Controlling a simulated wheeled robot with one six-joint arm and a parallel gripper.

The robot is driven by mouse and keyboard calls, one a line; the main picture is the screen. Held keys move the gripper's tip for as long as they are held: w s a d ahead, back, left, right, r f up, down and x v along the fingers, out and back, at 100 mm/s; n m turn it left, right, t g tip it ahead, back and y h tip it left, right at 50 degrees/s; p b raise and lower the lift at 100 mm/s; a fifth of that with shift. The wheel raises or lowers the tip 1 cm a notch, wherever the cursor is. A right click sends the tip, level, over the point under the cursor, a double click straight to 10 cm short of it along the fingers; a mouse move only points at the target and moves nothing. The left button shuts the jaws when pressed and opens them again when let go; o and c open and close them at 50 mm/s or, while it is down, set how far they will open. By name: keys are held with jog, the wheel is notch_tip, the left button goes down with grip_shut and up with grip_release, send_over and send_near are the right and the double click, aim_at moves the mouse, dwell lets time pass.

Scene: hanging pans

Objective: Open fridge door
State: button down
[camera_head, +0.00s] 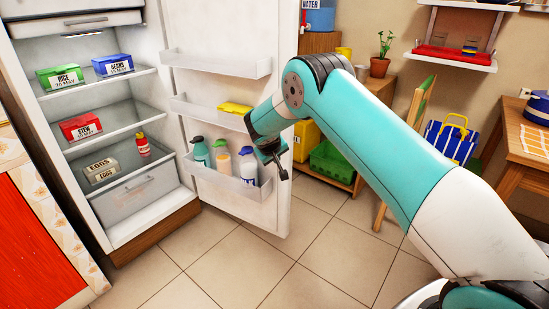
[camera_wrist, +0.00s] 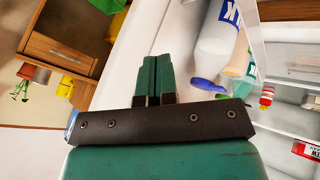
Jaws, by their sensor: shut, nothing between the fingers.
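The fridge door (camera_head: 220,30) stands wide open, swung out to the right, with its inner side and door shelves facing the head view. The fridge interior (camera_head: 115,45) is exposed on the left. My gripper (camera_head: 282,172) is on the inner side of the door, close to its free edge and beside the lower door shelf (camera_head: 230,188). In the wrist view my gripper (camera_wrist: 155,75) has its green fingers together and empty, in front of the white door (camera_wrist: 125,75). I cannot tell whether the fingers touch the door. My arm hides part of the door's edge.
Several bottles (camera_head: 222,162) stand in the lower door shelf near my gripper. A yellow packet (camera_head: 235,108) lies in the shelf above. A wooden cabinet with a green crate (camera_head: 330,160) stands behind the door. The tiled floor (camera_head: 240,265) in front is clear.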

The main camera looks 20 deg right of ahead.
jog(key=s+a+r+g+y+p, duration=0.1)
jog(key=s+a+r+y, duration=0.1)
jog(key=s+a+r, duration=0.45)
jog(key=s+a+r+y+p, duration=0.1)
jog(key=s+a+r, duration=0.2)
jog(key=s+r, duration=0.6)
jog(key=s+a+r+n+g+y, duration=0.2)
jog(key=s+a+r, duration=0.1)
jog(key=s, duration=0.8)
jog(key=s+a+r+n+g+y, duration=0.1)
jog(key=s+a+r+n+y, duration=0.2)
jog(key=s, duration=0.8)
jog(key=s+a+r+n+g+y, duration=0.15)
jog(key=s+r, duration=0.25)
jog(key=s, duration=0.7)
notch_tip(320, 180, up, 17)
jog(key=p, duration=1.7)
jog(key=shift+a+f+m+h, duration=0.15)
jog(key=shift+a+m+h, duration=0.2)
jog(key=shift+a, duration=0.05)
